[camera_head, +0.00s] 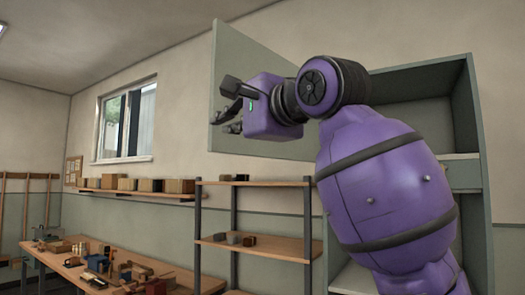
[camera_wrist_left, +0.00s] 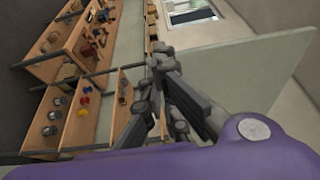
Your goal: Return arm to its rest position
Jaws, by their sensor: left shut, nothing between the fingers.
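My left gripper (camera_head: 229,108) is raised high in the head view, at the end of my purple arm, and points left. It is empty, with its dark fingers in front of the grey-green cabinet door (camera_head: 262,52). In the left wrist view my left gripper (camera_wrist_left: 165,75) shows its dark fingers at the middle, with nothing held between them. The cabinet door also shows at the right of that view (camera_wrist_left: 270,80). My right gripper is not in view.
The open grey-green cabinet (camera_head: 480,190) stands behind my arm. A wooden shelf rack (camera_head: 285,248) is left of it. A workbench (camera_head: 205,282) with tools and blocks is at lower left. A wall shelf (camera_head: 140,193) holds several boxes under the window.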

